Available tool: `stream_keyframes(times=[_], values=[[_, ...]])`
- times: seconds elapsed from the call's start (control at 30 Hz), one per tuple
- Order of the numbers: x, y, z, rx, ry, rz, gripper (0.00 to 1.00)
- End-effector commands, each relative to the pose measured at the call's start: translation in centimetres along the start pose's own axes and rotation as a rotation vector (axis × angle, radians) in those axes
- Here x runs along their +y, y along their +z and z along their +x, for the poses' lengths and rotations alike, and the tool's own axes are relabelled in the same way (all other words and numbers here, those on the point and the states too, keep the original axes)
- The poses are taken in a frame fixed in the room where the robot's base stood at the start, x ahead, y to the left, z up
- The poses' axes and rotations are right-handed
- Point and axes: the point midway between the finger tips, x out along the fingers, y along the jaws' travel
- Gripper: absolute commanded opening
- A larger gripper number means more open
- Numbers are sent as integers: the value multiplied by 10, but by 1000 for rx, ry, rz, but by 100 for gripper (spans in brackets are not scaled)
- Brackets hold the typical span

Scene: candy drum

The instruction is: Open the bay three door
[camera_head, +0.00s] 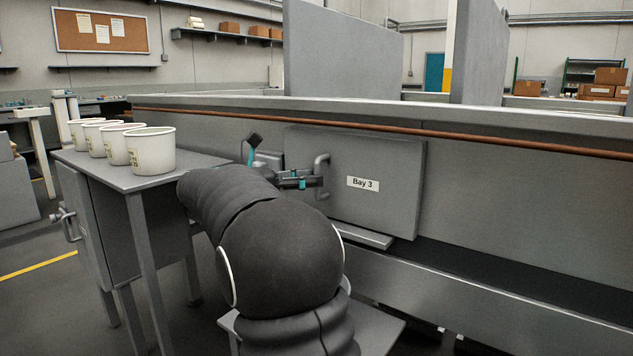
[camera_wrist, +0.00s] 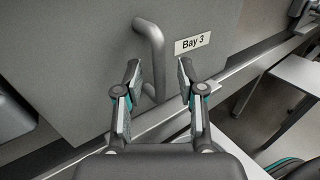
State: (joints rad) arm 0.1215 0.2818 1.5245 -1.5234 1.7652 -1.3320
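The bay three door (camera_head: 385,200) is a grey panel with a "Bay 3" label (camera_head: 362,183) on the long grey wall. It looks shut. In the wrist view the door (camera_wrist: 85,45) fills the upper left, with the label (camera_wrist: 192,43) to the right of the handle. The handle (camera_head: 322,158) is a grey upright bar at the panel's left side. In the wrist view the handle (camera_wrist: 153,38) passes between the two fingertips. My gripper (camera_head: 318,182) is open around the handle, with gaps on both sides in the wrist view (camera_wrist: 158,66).
Several white tubs (camera_head: 151,151) stand on a grey cabinet (camera_head: 92,210) at the left. A grey ledge (camera_head: 480,290) runs below the door to the right. A copper-coloured rail (camera_head: 470,134) runs along the wall above the door.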

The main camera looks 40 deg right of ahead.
Motion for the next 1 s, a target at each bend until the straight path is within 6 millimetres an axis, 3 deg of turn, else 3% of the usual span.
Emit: stream_keyframes(times=[0.2, 0.53, 0.7, 1.0], values=[[0, 0, 19, 0, 0, 2, 39], [0, 0, 22, 0, 1, 1, 39], [0, 0, 22, 0, 1, 1, 0], [0, 0, 23, 0, 0, 1, 0]])
